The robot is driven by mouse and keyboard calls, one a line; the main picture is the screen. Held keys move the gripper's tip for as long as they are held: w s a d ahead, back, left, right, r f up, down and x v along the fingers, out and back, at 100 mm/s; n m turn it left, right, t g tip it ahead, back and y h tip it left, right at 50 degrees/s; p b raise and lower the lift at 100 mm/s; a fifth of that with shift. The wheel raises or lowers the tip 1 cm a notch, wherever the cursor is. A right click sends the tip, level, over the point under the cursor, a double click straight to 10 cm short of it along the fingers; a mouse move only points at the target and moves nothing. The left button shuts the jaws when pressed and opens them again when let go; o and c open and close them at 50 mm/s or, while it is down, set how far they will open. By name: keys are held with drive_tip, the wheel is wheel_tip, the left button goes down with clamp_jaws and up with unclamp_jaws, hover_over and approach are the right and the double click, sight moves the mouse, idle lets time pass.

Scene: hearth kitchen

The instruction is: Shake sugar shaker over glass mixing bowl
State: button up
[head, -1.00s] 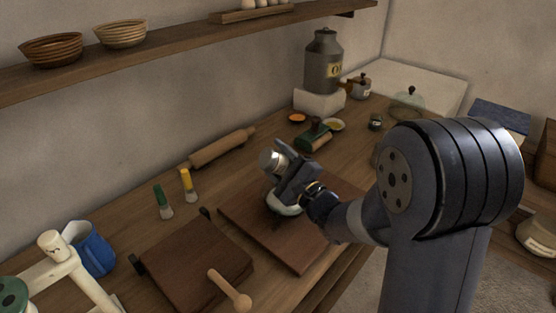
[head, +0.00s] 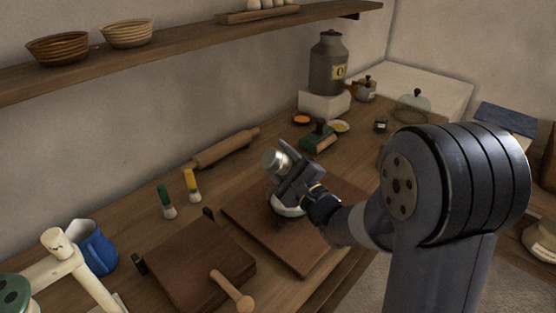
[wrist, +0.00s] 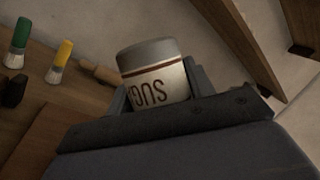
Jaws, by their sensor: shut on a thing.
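The sugar shaker (head: 275,160) is a pale cylinder with a grey metal cap. In the wrist view the shaker (wrist: 158,84) shows dark stripes and part of a label reading "SUG" upside down. My gripper (head: 290,172) is shut on it and holds it tilted above the bowl. The glass mixing bowl (head: 288,210) sits on a dark wooden board (head: 265,230). My gripper and wrist hide most of the bowl, so its inside does not show. The bowl is not seen in the wrist view.
A rolling pin (head: 227,148) and two brushes, green (head: 167,203) and yellow (head: 192,186), lie left of the board. A thick wooden block (head: 200,265) and blue jug (head: 97,248) are nearer. A shelf (head: 180,48) runs above.

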sight(263, 163)
drive_tip(key=shift+s+a+b, duration=0.25)
drive_tip(key=shift+s+a, duration=0.05)
drive_tip(key=shift+a, duration=0.7)
drive_tip(key=shift+s+a+b, duration=0.25)
drive_tip(key=shift+a, duration=0.7)
drive_tip(key=shift+w+d, duration=0.25)
drive_tip(key=shift+d, duration=0.3)
drive_tip(key=w, duration=0.2)
drive_tip(key=shift+w+d, duration=0.35)
drive_tip(key=shift+w, duration=0.05)
